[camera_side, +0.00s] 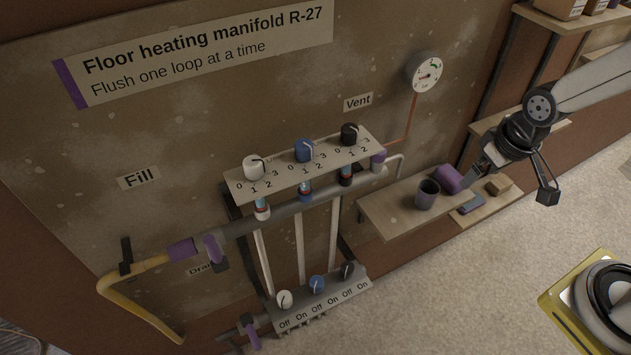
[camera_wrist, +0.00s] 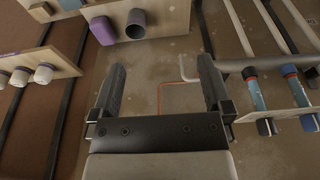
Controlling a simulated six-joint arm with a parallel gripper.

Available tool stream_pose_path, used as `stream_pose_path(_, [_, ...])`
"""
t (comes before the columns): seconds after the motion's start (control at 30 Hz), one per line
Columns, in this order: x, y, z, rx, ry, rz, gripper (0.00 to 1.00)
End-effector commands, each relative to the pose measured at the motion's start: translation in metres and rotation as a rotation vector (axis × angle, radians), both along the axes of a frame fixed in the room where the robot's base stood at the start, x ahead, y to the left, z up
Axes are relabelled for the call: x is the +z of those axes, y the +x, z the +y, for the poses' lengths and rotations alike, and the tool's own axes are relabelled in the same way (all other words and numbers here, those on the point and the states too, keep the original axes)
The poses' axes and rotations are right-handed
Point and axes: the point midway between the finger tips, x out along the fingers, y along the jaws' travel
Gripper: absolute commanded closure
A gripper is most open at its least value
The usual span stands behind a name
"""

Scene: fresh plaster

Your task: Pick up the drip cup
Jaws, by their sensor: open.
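My gripper (camera_side: 470,182) is near the shelf, to the right of the cup in the side view. In the wrist view its two fingers (camera_wrist: 162,72) are wide apart with nothing between them.
The manifold panel (camera_side: 305,165) with its knobs and pipes stands left of the shelf. A pale bent pipe (camera_side: 399,160) rises close to the cup. The gauge (camera_side: 425,72) is above.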

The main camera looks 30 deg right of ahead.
Motion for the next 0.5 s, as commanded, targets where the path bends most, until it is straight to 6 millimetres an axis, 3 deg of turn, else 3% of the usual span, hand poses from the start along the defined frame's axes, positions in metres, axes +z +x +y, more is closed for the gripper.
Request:
stream_pose_path(0.27, [0.007, 0.001, 0.000, 0.000, 0.000, -0.004, 0.00])
stream_pose_path(0.5, [0.029, 0.001, 0.000, 0.000, 0.000, -0.004, 0.00])
